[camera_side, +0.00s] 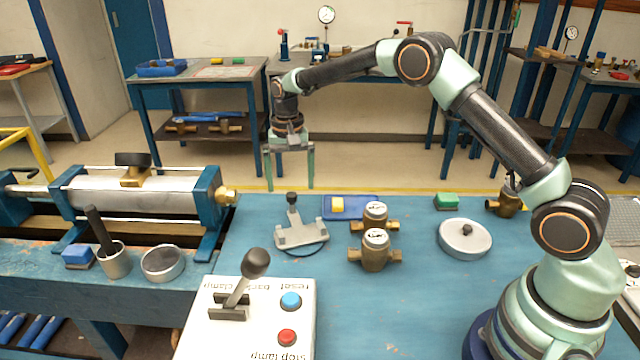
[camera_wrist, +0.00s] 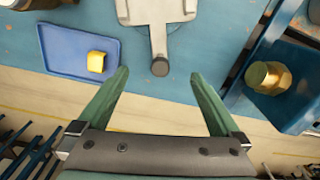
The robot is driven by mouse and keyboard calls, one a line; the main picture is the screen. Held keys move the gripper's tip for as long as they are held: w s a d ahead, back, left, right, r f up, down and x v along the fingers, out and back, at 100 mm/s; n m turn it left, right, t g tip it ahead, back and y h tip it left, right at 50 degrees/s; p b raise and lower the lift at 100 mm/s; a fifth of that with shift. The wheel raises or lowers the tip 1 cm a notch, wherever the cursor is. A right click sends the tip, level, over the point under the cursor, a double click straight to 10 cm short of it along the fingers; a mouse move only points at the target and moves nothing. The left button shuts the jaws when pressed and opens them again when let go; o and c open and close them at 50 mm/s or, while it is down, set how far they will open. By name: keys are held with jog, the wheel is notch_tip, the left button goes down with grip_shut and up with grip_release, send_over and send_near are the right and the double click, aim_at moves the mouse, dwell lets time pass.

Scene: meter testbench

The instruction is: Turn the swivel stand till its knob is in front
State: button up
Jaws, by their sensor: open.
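The swivel stand (camera_side: 302,234) is a pale grey metal plate with arms, on a dark round base on the blue bench. Its black knob (camera_side: 291,198) stands at the end of the arm pointing to the bench's far edge in the side view. In the wrist view the stand (camera_wrist: 158,25) is cut off at the top, and its knob (camera_wrist: 160,67) points down toward my gripper. My gripper (camera_side: 290,187) is open and empty, fingers pointing down, close to the knob. In the wrist view the knob appears between the fingertips of my gripper (camera_wrist: 159,73); contact is not visible.
A blue tray (camera_side: 364,212) with a yellow block lies right of the stand. Two brass meters (camera_side: 375,250) stand in front of the tray. A control box (camera_side: 255,330) with a lever is in front. A clamp cylinder (camera_side: 140,192) is at left. Bench right of the meters is partly clear.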

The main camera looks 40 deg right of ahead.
jog(key=shift+f, duration=1.15)
jog(key=c, duration=0.4)
jog(key=shift+o, duration=0.2)
